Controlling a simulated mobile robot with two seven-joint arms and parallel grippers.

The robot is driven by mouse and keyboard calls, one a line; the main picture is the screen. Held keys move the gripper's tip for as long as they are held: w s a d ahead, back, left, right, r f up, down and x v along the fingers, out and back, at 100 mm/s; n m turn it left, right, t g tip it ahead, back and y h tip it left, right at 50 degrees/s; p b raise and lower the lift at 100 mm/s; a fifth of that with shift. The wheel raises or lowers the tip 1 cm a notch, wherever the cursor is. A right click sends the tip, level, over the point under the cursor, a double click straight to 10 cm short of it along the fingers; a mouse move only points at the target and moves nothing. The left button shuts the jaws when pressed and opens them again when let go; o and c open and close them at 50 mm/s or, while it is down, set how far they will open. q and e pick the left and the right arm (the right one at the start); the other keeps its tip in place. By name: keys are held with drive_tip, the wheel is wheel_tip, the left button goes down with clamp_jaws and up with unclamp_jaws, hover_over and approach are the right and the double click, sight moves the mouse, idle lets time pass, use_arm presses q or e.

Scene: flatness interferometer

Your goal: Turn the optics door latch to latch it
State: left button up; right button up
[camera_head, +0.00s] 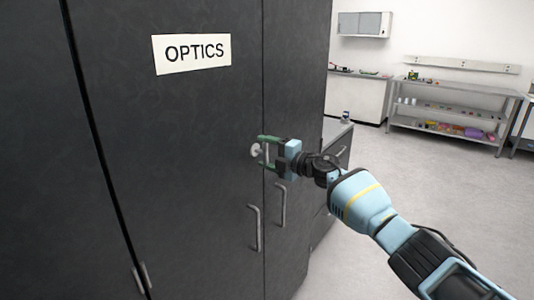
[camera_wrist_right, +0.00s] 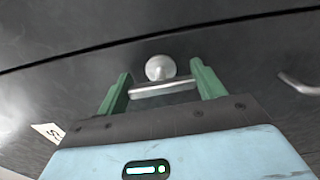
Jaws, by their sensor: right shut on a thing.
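The optics door latch (camera_head: 256,150) is a pale metal round hub with a short bar, on the dark cabinet front near a door seam. In the right wrist view the latch hub (camera_wrist_right: 160,67) is in front of the seam, and its bar (camera_wrist_right: 163,88) spans from one green finger to the other. My right gripper (camera_head: 263,153) is shut on the latch bar, with a finger at each end. The bar looks roughly upright in the head view. The dark optics door (camera_head: 180,170) carries a white OPTICS sign (camera_head: 192,53) and looks closed. My left gripper is not in view.
Two bar handles (camera_head: 254,228) (camera_head: 281,204) stick out below the latch. A counter (camera_head: 336,132) stands just beyond the cabinet. Metal shelving (camera_head: 448,108) stands at the back right. The floor between is clear.

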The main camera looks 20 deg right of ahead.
drive_tip(key=shift+r, duration=0.1)
idle(0.3)
drive_tip(key=o, duration=1)
drive_tip(key=shift+v, duration=3.95)
